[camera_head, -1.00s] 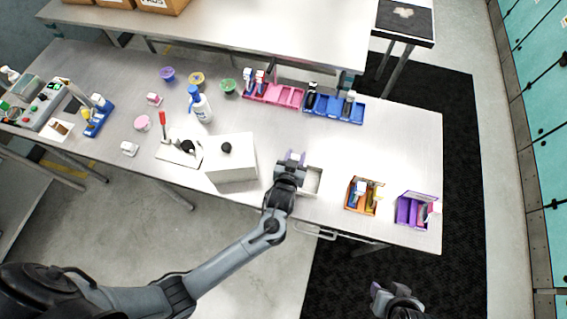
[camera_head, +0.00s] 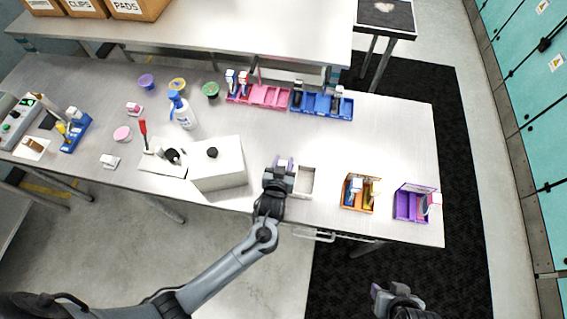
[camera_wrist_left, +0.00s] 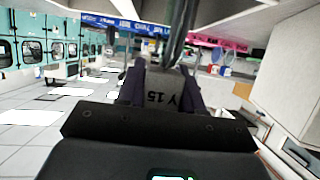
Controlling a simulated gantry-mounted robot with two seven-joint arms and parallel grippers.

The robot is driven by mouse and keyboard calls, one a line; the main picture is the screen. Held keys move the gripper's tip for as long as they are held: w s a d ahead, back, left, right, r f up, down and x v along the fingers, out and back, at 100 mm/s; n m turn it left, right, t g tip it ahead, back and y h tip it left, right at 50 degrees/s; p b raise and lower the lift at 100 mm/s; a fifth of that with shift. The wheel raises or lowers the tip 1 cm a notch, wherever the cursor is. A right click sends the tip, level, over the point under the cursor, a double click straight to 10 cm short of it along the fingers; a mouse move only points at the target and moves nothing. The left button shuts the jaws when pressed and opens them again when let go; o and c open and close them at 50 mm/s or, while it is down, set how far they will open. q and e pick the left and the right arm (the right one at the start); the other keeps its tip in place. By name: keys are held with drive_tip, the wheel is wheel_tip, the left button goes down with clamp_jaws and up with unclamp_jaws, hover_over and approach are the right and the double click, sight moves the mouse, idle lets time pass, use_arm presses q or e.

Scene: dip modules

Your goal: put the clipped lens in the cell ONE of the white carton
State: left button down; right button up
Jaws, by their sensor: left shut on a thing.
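My left gripper (camera_head: 282,165) is shut on a dark grey piece marked "Y 15" (camera_wrist_left: 166,92), which shows between its fingers in the left wrist view. Whether this piece is the clipped lens is hard to tell. In the head view the gripper is above the table's front part, between a white box and a small open white carton (camera_head: 306,180). The gripper partly hides the carton's left side. No cell label on it is readable. My right gripper (camera_head: 382,294) is at the bottom, off the table's front edge; its fingers are too unclear to judge.
The white box (camera_head: 217,168) with a black knob stands left of the left gripper. Orange (camera_head: 350,204) and purple (camera_head: 403,204) cartons stand to the right. Pink (camera_head: 268,96) and blue (camera_head: 322,103) trays and a spray bottle (camera_head: 181,113) are farther back. Table between is clear.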

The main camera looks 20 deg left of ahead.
use_arm(q)
drive_tip(key=shift+f, duration=0.1)
drive_tip(key=c, duration=0.7)
unclamp_jaws()
drive_tip(key=shift+c, duration=0.2)
drive_tip(key=shift+s, duration=0.25)
drive_tip(key=v, duration=1.2)
drive_tip(key=s+a+r+m+g+h, duration=0.1)
drive_tip(key=s+a+m+g, duration=0.1)
drive_tip(key=s+a+g, duration=0.2)
drive_tip(key=s+a+r+m+g+h, duration=0.1)
drive_tip(key=s+a+g, duration=0.3)
drive_tip(key=s, duration=0.7)
drive_tip(key=shift+m+g+h, duration=0.4)
drive_tip(key=shift+m+g, duration=0.2)
drive_tip(key=shift+g, duration=0.3)
